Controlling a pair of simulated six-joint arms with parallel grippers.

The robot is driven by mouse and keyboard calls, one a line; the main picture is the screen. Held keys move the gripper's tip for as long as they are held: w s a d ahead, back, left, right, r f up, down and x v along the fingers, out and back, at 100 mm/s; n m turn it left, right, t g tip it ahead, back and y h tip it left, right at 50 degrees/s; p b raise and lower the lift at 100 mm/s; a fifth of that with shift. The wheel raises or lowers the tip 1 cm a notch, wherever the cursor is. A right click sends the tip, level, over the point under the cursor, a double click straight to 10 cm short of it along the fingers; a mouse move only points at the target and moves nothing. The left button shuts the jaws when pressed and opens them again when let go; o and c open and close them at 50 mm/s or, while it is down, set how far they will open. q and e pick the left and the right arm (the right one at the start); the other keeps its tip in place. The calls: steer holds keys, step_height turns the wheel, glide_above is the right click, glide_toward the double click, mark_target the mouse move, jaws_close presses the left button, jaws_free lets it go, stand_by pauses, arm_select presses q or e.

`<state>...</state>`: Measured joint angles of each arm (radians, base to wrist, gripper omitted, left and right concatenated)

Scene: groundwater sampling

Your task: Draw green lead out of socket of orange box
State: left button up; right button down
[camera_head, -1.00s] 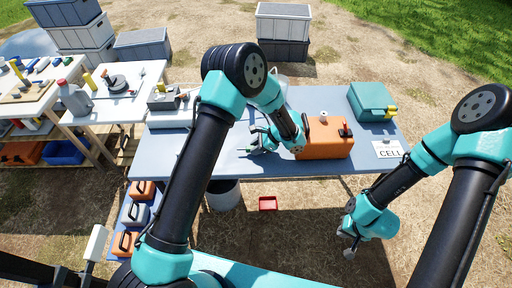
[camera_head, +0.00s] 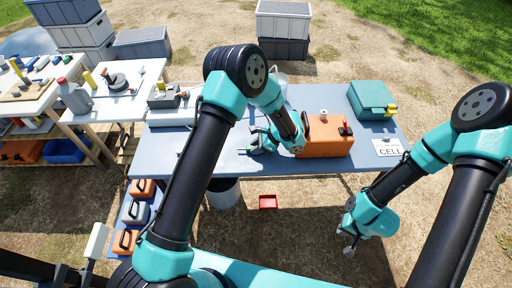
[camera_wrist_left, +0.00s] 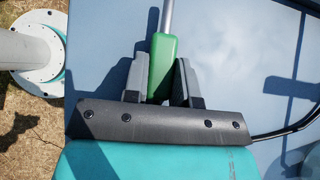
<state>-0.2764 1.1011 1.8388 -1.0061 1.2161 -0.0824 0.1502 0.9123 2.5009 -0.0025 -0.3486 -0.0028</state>
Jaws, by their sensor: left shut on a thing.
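The orange box (camera_head: 325,145) sits on the blue table, with a black handle at its left and a small pale knob on top. My left gripper (camera_head: 257,141) is low over the table just left of the box. In the left wrist view the gripper (camera_wrist_left: 160,85) is shut on a green grip (camera_wrist_left: 163,55), which has a grey metal rod running up out of the picture. The box and its socket are not seen in that view, so I cannot tell whether the lead is seated. My right gripper (camera_head: 347,238) hangs in front of the table, apart from everything.
A teal case (camera_head: 372,98) and a white CELL card (camera_head: 388,147) are on the right of the blue table (camera_head: 225,168). A grey box with a yellow part (camera_head: 165,99) is at the left. A red tray (camera_head: 268,202) lies on the ground below.

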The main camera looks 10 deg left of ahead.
arm_select(q)
steer(key=shift+s+f, duration=0.1)
steer(key=shift+f, duration=0.7)
jaws_close()
steer(key=o, duration=0.5)
jaws_free()
steer(key=shift+a, duration=0.1)
steer(key=o, duration=0.4)
steer(key=shift+s+f, duration=0.1)
steer(key=shift+s, duration=0.05)
steer(key=r, duration=0.3)
steer(key=w+r, duration=0.1)
steer(key=r, duration=0.1)
steer(key=s+d, duration=0.1)
steer(key=s, duration=0.4)
steer(key=s+d+r, duration=0.1)
steer(key=s, duration=0.4)
steer(key=s+d, duration=0.2)
steer(key=s, duration=0.3)
steer(key=shift+s+r, duration=0.2)
steer(key=shift+r, duration=0.2)
